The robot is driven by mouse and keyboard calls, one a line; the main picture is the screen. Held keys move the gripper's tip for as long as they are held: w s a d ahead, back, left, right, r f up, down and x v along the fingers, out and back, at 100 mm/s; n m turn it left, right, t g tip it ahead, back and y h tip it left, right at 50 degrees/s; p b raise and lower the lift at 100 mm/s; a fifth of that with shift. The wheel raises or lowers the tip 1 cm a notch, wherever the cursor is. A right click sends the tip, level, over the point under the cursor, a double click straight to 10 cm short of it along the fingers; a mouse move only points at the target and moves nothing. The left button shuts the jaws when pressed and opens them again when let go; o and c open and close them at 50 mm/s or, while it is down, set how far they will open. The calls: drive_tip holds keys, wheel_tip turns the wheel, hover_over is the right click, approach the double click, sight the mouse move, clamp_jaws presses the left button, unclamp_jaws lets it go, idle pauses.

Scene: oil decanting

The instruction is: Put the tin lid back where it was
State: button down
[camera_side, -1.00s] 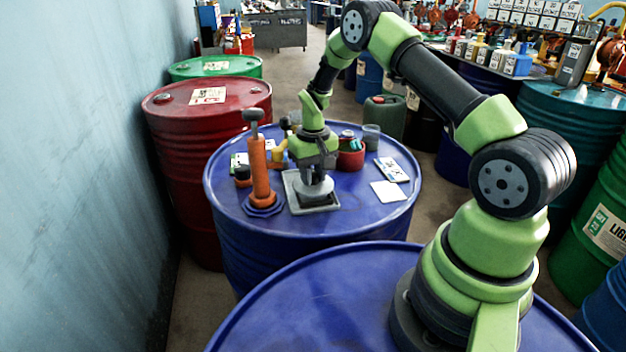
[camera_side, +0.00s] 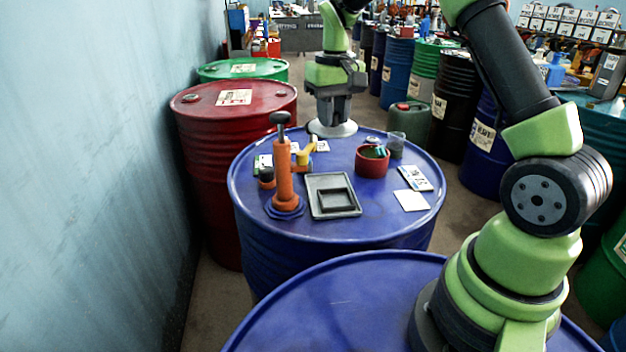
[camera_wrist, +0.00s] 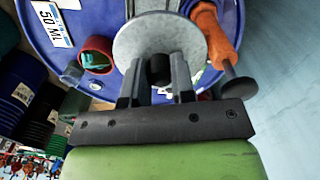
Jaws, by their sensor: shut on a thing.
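My gripper (camera_side: 334,108) is shut on the black knob (camera_wrist: 159,70) of a round grey tin lid (camera_side: 332,129). The lid is held flat at the far edge of the blue drum in the side view. In the wrist view the lid (camera_wrist: 160,38) fills the space ahead of the fingers (camera_wrist: 158,88) and hides what is beneath it. I cannot make out the tin in either view, and cannot tell whether the lid touches anything below. The grey tray (camera_side: 347,210) with a square recess lies empty at the front of the drum top.
An orange hand pump (camera_side: 284,172) stands left of the tray, with a yellow part (camera_side: 305,152) behind it. A red bowl (camera_side: 371,166), a clear cup (camera_side: 396,146) and white cards (camera_side: 411,201) are to the right. The blue drum top (camera_side: 385,218) is free at the front right.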

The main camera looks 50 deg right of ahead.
drive_tip(key=s+a+f+n, duration=0.2)
drive_tip(key=s+a+n, duration=0.3)
drive_tip(key=a, duration=0.8)
drive_tip(key=shift+s+f, duration=0.15)
drive_tip(key=shift+s, duration=0.75)
drive_tip(key=w+d+r+m, duration=0.1)
drive_tip(key=w+d+m, duration=0.1)
drive_tip(key=d, duration=0.3)
drive_tip(key=w+d+m, duration=0.2)
drive_tip(key=d, duration=0.3)
drive_tip(key=w+d+r+m, duration=0.1)
drive_tip(key=w+d+m, duration=0.1)
drive_tip(key=d, duration=0.4)
drive_tip(key=shift+w+r, duration=0.35)
drive_tip(key=shift+w, duration=0.15)
drive_tip(key=shift+a, duration=0.1)
wheel_tip(320, 180, down, 18)
drive_tip(key=shift+r, duration=0.2)
